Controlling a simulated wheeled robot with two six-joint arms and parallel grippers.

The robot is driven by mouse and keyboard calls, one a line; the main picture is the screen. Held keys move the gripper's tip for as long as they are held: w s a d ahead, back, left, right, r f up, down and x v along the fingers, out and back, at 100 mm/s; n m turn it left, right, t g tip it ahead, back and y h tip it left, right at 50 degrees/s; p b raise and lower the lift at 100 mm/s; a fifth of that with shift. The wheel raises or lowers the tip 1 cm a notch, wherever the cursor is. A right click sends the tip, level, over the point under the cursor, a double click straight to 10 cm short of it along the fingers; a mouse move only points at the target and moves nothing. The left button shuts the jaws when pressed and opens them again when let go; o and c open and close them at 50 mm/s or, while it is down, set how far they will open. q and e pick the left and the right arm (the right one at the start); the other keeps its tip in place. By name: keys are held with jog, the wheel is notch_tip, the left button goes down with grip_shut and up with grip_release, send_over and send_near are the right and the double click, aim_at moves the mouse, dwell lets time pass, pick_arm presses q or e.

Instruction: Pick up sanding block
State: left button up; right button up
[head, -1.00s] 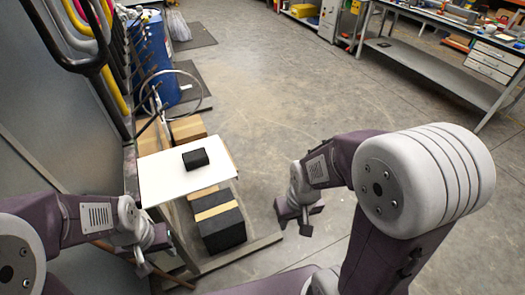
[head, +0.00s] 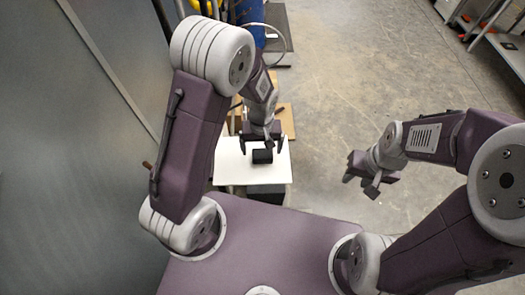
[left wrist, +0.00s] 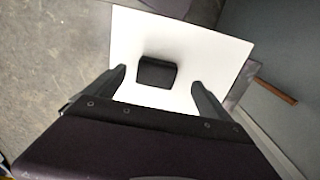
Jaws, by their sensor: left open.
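The sanding block (head: 262,156) is a small black block lying on a white board (head: 232,170) in the head view. In the left wrist view the block (left wrist: 156,72) lies ahead of my fingertips, and the white board shows around it. My left gripper (head: 262,143) is above the board, right by the block, with its fingers spread. In the left wrist view its fingers (left wrist: 160,82) are apart and nothing is between them but board and block beyond. My right gripper (head: 362,182) hangs empty over the floor to the right of the board, with its fingers apart.
Cardboard boxes (head: 286,120) stand behind the board, and a dark box (head: 268,192) sits under its front edge. A grey wall (head: 80,120) closes off the left. A blue drum (head: 250,15) stands at the back. The floor (head: 360,90) to the right is open.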

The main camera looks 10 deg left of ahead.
aim_at(263, 154)
pick_arm(q)
jog(key=shift+w+d+f, duration=0.1)
jog(key=shift+w+f, duration=0.65)
jog(key=shift+f, duration=0.25)
notch_tip(263, 154, down, 4)
jog(key=shift+r+p, duration=0.2)
jog(key=shift+p, duration=0.9)
jog(key=shift+s+f, duration=0.25)
jog(key=shift+f, duration=0.25)
jog(key=shift+w+f, duration=0.1)
jog(key=shift+w, duration=0.2)
jog(key=c, duration=1.5)
jog(key=shift+c, duration=0.2)
pick_arm(e)
jog(key=shift+w+r, duration=0.3)
jog(key=shift+r, duration=0.3)
jog(key=shift+w+r, duration=0.3)
jog(key=shift+r, duration=0.25)
